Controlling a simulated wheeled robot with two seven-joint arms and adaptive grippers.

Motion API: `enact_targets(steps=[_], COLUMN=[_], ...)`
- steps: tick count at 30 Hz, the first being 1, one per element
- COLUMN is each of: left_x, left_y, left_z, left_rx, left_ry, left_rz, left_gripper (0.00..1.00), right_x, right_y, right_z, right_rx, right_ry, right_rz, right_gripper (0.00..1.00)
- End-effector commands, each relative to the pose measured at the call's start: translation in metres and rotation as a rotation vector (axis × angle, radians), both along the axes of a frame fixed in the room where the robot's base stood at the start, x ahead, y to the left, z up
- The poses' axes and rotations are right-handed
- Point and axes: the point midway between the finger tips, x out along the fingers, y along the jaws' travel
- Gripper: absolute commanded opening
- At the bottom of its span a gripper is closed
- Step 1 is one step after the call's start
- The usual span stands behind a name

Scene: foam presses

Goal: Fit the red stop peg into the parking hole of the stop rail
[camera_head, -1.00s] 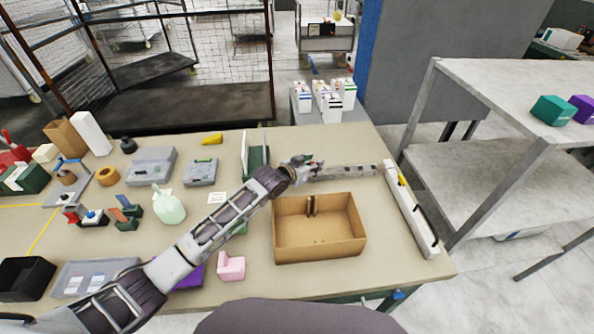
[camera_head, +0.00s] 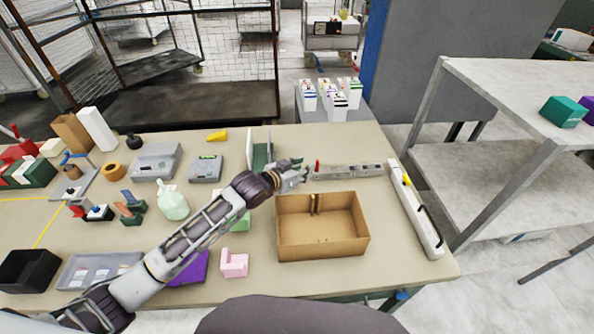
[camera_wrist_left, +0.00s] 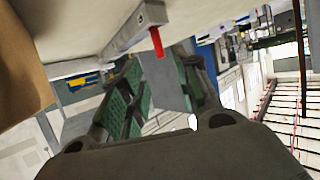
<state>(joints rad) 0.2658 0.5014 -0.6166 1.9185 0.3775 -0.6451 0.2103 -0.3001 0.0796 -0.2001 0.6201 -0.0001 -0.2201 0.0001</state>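The red stop peg (camera_head: 318,164) stands upright at the left end of the grey metal stop rail (camera_head: 348,171), behind the cardboard box. How deep it sits in a hole cannot be told. In the left wrist view the red peg (camera_wrist_left: 157,42) sticks out from the end of the rail (camera_wrist_left: 136,27), beyond the fingertips. My left gripper (camera_head: 301,168) is just left of the peg and looks apart from it. Its green-padded fingers (camera_wrist_left: 158,82) are spread in the left wrist view with nothing held between them. My right gripper is not in view.
An open cardboard box (camera_head: 321,240) stands in front of the rail. A long white bar (camera_head: 416,215) lies to the right. A green upright fixture (camera_head: 260,155) stands close left of the gripper. Several parts crowd the table's left side.

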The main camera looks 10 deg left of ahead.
Motion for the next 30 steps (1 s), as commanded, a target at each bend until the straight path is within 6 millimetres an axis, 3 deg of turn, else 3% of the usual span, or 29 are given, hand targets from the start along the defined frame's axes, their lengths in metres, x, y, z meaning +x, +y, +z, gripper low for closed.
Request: enact_targets(steps=[10, 30], left_x=[-0.018, -0.019], left_y=[0.013, 0.013], left_z=[0.009, 0.01], left_rx=[0.0, 0.0], left_ry=[0.001, 0.0], left_rz=[0.001, 0.001], left_gripper=[0.32, 0.32], right_x=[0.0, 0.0], right_y=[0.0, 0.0], right_z=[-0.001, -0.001], right_rx=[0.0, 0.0], right_ry=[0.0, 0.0], right_rz=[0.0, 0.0], right_gripper=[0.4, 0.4])
